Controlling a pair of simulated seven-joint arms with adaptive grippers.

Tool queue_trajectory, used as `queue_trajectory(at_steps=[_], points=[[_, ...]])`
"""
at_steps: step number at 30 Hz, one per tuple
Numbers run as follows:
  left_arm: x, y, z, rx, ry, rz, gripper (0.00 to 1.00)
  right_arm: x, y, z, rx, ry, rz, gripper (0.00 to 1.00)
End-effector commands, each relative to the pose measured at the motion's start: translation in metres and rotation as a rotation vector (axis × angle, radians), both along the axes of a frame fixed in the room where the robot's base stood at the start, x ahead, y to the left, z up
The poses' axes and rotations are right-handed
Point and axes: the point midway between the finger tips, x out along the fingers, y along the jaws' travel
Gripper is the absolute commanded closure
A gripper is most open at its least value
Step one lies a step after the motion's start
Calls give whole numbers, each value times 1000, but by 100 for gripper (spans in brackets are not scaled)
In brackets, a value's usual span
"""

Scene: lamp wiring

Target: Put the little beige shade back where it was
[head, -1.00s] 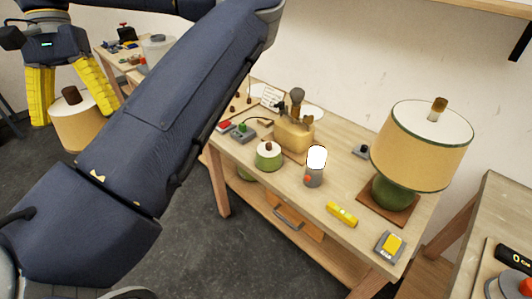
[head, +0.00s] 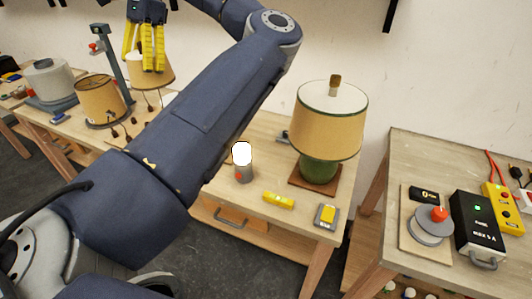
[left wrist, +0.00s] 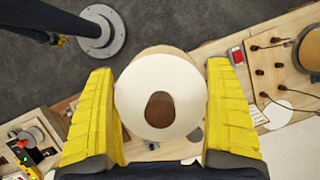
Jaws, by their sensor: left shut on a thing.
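My left gripper (head: 146,42), with yellow fingers, is shut on a little beige shade (head: 152,72) and holds it at the upper left of the head view. In the left wrist view the shade's pale round top (left wrist: 130,95) with its brown knob (left wrist: 160,110) sits between the two yellow fingers (left wrist: 160,115). I cannot tell how far above the bench it is. A second beige shade (head: 99,101) stands on the left table. My right gripper is not in view.
A big green lamp (head: 320,168) with a beige shade (head: 328,130) stands right of the bulb. A yellow bar (head: 278,201) and a yellow-topped device (head: 327,215) lie near the front edge. My left arm hides the middle bench's left part. Devices crowd the right table (head: 390,180).

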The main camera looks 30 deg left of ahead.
Motion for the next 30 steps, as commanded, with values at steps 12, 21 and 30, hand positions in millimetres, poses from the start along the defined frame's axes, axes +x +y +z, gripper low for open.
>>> queue_trajectory(at_steps=[12, 21, 30], points=[[180, 16, -6, -1, 10, -1147, 47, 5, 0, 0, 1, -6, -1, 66], [282, -37, -70, -9, 12, -1898, 47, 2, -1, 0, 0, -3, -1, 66], [327, -95, -144, -9, 8, -2418, 47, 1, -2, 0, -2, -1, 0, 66]])
